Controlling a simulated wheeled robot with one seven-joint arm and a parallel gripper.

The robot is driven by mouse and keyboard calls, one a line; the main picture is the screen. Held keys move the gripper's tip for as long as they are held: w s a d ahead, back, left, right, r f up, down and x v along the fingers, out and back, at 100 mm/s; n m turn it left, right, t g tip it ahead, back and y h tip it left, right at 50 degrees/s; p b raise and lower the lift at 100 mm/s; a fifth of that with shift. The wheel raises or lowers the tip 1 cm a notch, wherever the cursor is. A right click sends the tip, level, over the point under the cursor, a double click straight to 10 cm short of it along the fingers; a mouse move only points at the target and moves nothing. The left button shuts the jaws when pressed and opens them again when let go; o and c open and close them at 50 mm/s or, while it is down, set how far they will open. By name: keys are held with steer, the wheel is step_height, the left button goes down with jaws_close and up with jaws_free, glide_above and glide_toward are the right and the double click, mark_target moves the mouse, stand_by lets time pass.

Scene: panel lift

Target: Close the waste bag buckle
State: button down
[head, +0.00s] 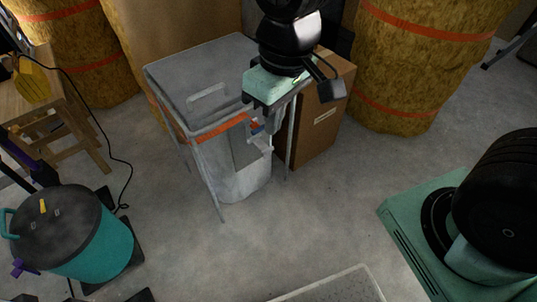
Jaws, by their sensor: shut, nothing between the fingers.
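The waste bag (245,182) hangs in a metal stand under a grey lid (205,78). An orange strap (222,129) runs around the upper part of the bag. Small blue and white parts, probably the buckle (257,128), sit at the right end of the strap on the front face. They are too small to tell whether the buckle is fastened. My gripper (270,125) points down right beside these parts and partly covers that corner. Its fingers are shut and hold nothing. I cannot tell whether they touch the buckle.
A cardboard box (324,115) stands close on the right of the stand. Straw-coloured bales (405,65) stand behind. A teal bin with a dark lid (95,250) is at the lower left, a wooden stool (62,135) at the left. The floor in front of the stand is clear.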

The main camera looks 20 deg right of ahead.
steer(key=w+d+f+m+b, duration=0.25)
steer(key=w+f+b, duration=0.55)
steer(key=w+f, duration=0.6)
steer(key=t+b, duration=0.2)
steer(key=b, duration=0.2)
glide_above(268, 150)
steer(key=s+d, duration=0.1)
steer(key=s, duration=0.2)
steer(key=s+d+x, duration=0.1)
steer(key=x, duration=0.7)
steer(key=shift+s+f+h, duration=0.3)
steer(key=shift+f, duration=0.25)
steer(key=shift+a+f, duration=0.1)
steer(key=shift+a, duration=0.05)
steer(key=b+x, duration=0.1)
steer(key=x, duration=0.3)
steer(key=b+x, duration=0.1)
steer(key=x, duration=0.4)
steer(key=b+x, duration=0.2)
steer(key=x, duration=0.2)
steer(key=shift+s+f, duration=0.2)
steer(key=shift+f, duration=0.25)
steer(key=shift+f, duration=0.15)
